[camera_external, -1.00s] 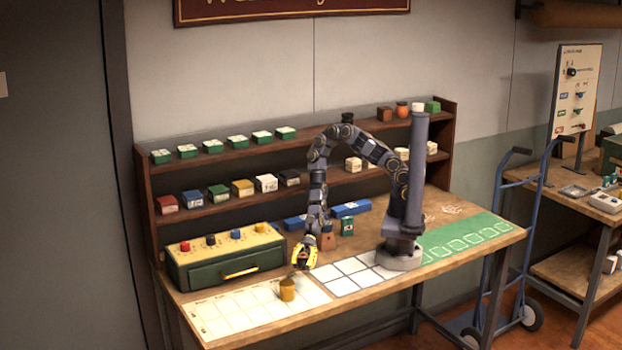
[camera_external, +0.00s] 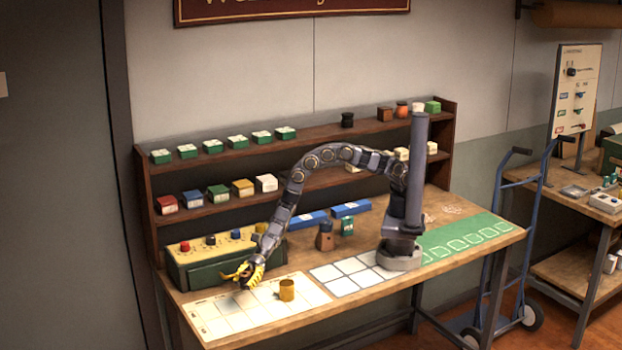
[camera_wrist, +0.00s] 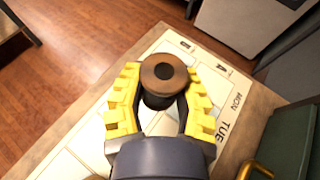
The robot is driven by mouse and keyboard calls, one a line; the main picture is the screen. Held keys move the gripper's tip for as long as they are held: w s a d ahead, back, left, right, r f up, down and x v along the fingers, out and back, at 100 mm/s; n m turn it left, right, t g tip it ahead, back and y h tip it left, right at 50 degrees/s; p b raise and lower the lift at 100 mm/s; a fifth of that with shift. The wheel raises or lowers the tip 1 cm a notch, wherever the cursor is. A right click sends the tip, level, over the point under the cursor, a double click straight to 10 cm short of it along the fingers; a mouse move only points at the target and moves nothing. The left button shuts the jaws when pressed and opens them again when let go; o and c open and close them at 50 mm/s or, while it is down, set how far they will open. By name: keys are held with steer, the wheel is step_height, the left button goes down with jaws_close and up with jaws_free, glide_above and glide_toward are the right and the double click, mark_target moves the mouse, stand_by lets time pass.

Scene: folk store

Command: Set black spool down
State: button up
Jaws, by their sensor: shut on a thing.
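My gripper (camera_external: 240,274) is shut on the black spool (camera_wrist: 164,80), which has a brown top rim and a dark centre and body. In the wrist view, the yellow fingers (camera_wrist: 158,98) close on the spool's two sides. The spool appears upright over the white gridded day mat (camera_wrist: 78,150); I cannot tell whether it touches the mat. In the external view, my gripper is over the left back part of the mat (camera_external: 215,324), in front of the drawer box, and the held spool cannot be made out.
The green drawer box (camera_external: 205,275), with a yellow handle, is close behind. A white-squared mat (camera_external: 345,278) lies farther right. The mat's front left has free room.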

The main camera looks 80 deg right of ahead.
glide_above(235, 314)
steer(key=f, duration=0.5)
steer(key=shift+a+f, duration=0.15)
steer(key=shift+a, duration=0.15)
step_height(235, 314, down, 3)
steer(key=shift+a+f, duration=0.15)
steer(key=shift+f, duration=0.05)
steer(key=o, duration=0.8)
steer(key=shift+o, duration=0.2)
steer(key=shift+d+r, duration=0.2)
steer(key=shift+d, duration=0.1)
steer(key=v, duration=1.1)
steer(key=shift+s+d+r, duration=0.1)
steer(key=shift+d+r, duration=0.05)
